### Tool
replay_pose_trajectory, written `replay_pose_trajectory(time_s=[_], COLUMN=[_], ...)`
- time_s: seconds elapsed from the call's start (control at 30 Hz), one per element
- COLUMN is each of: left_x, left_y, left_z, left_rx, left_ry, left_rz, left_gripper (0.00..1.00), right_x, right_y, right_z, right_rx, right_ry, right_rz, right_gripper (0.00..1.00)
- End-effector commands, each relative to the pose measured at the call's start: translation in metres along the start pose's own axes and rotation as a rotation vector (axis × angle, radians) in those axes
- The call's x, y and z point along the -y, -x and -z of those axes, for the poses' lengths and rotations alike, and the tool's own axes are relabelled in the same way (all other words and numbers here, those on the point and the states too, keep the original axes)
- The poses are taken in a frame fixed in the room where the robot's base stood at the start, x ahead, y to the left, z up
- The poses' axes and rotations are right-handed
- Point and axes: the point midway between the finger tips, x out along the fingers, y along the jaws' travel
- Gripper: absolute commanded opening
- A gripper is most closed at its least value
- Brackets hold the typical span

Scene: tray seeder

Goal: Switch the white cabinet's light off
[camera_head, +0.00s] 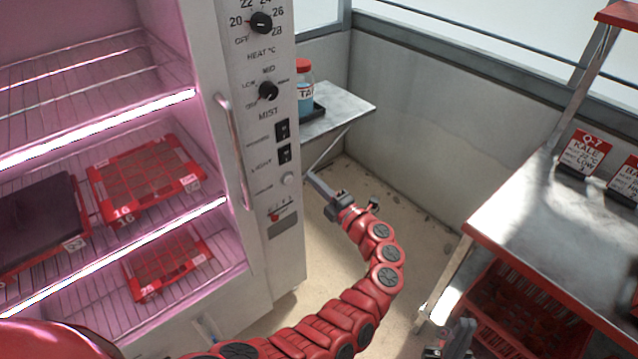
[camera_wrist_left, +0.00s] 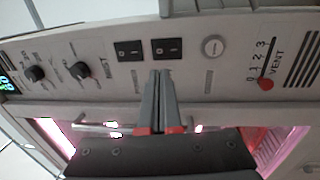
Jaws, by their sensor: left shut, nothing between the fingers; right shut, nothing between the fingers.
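The white cabinet (camera_head: 267,75) stands at the left, its shelf lights glowing pink. Its front panel has two black rocker switches: the upper one (camera_head: 283,130) and the lower one (camera_head: 285,153). In the left wrist view they are the left switch (camera_wrist_left: 128,50) and the right switch (camera_wrist_left: 167,48). Their labels are too small to read. My left gripper (camera_head: 313,180) is shut and empty, to the right of the panel. Its fingertips (camera_wrist_left: 163,76) point at the right switch in the wrist view; contact cannot be told. My right gripper (camera_head: 459,335) is shut at the bottom edge.
A door handle (camera_head: 233,150) sticks out beside the panel. A round button (camera_head: 288,179), knobs (camera_head: 268,91) and a vent slider (camera_wrist_left: 266,84) are near the switches. Red seed trays (camera_head: 145,178) lie on the shelves. A bench (camera_head: 540,225) stands at right; floor between is clear.

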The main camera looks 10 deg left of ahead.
Motion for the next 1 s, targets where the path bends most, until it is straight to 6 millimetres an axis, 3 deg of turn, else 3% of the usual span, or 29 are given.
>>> replay_pose_trajectory(time_s=[0.2,0.4,0.6,1.0], left_x=[-0.001,0.0,0.0,-0.002], left_y=[-0.049,-0.081,-0.095,-0.098], left_z=[0.0,0.0,0.0,0.0], left_rx=[0.0,0.0,0.001,0.0], left_ry=[-0.003,-0.002,0.0,0.0], left_rz=[-0.002,-0.001,0.001,0.011], left_gripper=[0.0,0.0,0.0,0.0], right_x=[0.0,0.0,0.0,-0.001], right_y=[-0.005,-0.007,-0.007,-0.011], right_z=[0.001,0.001,0.001,0.002], right_rx=[0.0,0.0,0.0,0.0], right_ry=[0.0,0.0,0.0,0.0], right_rz=[0.0,0.0,0.0,0.0], right_gripper=[0.0,0.0,0.0,0.0])
